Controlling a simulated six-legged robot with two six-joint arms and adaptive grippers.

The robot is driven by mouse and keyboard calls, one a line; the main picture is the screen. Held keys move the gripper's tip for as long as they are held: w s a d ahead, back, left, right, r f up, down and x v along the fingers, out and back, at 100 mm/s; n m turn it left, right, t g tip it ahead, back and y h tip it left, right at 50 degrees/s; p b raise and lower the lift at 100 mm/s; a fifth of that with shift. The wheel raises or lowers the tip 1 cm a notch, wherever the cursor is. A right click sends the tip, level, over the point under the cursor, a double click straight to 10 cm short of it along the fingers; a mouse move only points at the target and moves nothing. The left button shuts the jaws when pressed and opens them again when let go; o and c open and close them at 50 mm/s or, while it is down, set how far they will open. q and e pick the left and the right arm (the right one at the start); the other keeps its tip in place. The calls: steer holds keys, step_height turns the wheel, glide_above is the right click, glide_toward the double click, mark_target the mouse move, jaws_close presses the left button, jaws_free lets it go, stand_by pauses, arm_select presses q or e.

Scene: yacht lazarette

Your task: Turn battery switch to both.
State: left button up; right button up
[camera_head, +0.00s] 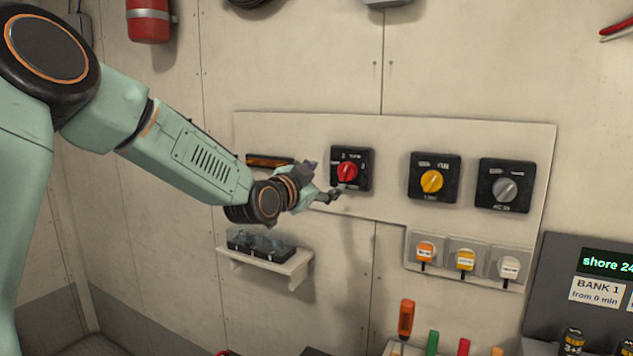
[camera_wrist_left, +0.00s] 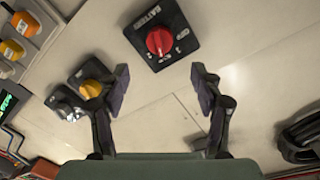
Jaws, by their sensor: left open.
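The red battery switch (camera_head: 347,171) is a round knob on a black square plate on the pale wall panel. It also shows in the left wrist view (camera_wrist_left: 160,41), turned in the picture, with a white label that seems to read BATTERY; the smaller position marks are too small to read. My left gripper (camera_head: 325,181) is just below and left of the knob in the head view. In the left wrist view my left gripper (camera_wrist_left: 160,76) has its fingers wide apart and empty, with the knob beyond the gap, not touched. My right gripper is out of view.
A yellow knob (camera_head: 431,181) and a grey knob (camera_head: 506,189) sit to the right on the same panel (camera_head: 300,130). Tagged outlets (camera_head: 466,259) are below them. A small shelf (camera_head: 285,264) with dark items juts out below my left gripper. Tool handles (camera_head: 406,318) stand lower right.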

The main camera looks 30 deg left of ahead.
arm_select(q)
steer(key=shift+s+r, duration=0.1)
steer(key=shift+s, duration=1.05)
steer(key=shift+w, duration=0.1)
steer(key=s+d+f+n+g, duration=0.1)
steer(key=s+d+f+g, duration=0.3)
steer(key=f, duration=0.7)
steer(key=s+d+f+n+g+h, duration=0.1)
steer(key=s+d+f+g, duration=0.15)
steer(key=s+f, duration=0.65)
steer(key=s+d+f+n+g, duration=0.15)
steer(key=d+f, duration=0.35)
steer(key=f, duration=0.9)
steer(key=s+d+f+n+g, duration=0.1)
steer(key=s+f+g, duration=0.3)
steer(key=s, duration=0.7)
steer(key=s+d+f+n+g+y, duration=0.1)
steer(key=s+f+g, duration=0.1)
steer(key=s+f, duration=0.65)
steer(key=s+d+f+n+g, duration=0.15)
steer(key=s+g, duration=0.25)
steer(key=s, duration=0.9)
step_height(320, 180, down, 19)
steer(key=b, duration=1.8)
steer(key=shift+w+a+t, duration=0.2)
steer(key=shift+w+t, duration=0.1)
